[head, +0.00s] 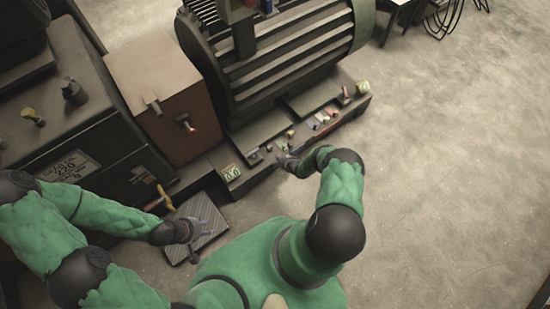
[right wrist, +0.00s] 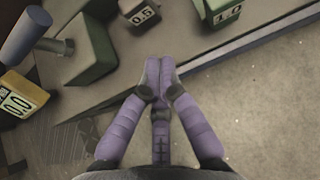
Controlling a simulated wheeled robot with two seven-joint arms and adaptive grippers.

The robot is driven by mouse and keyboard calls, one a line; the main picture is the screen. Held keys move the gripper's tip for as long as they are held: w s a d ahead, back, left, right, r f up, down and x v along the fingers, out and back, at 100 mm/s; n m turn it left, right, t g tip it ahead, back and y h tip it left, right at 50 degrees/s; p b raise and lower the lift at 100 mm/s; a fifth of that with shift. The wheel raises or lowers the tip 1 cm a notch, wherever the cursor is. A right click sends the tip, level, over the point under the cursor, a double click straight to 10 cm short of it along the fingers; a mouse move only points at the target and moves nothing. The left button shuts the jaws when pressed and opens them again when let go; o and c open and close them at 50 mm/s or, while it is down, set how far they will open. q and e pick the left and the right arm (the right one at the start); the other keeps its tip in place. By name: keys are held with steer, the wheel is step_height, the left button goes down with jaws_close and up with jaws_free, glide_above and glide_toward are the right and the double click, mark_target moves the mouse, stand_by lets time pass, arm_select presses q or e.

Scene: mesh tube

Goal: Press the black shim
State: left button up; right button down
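Small coloured pieces (head: 309,123) lie along the ledge at the foot of the big ribbed machine. I cannot tell for sure which one is the black shim; a small dark piece (head: 254,157) sits near the ledge's left part. My right gripper (head: 284,163) is low at the ledge's front edge. In the right wrist view its purple fingers (right wrist: 160,73) meet at the tips over the dark ledge, with nothing visible between them. My left gripper (head: 199,226) hangs over a ribbed metal plate; its fingers are too small to read.
In the right wrist view, dark number blocks (right wrist: 141,13) and a dark green block with a knob (right wrist: 78,50) stand near the fingers. A brown cabinet (head: 165,95) is left of the machine. Open floor (head: 450,170) lies right.

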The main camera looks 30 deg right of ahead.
steer(key=p+v, duration=0.4)
steer(key=v, duration=0.4)
steer(key=shift+s+d+r+p, duration=0.2)
steer(key=shift+r+p, duration=0.2)
steer(key=shift+r, duration=0.05)
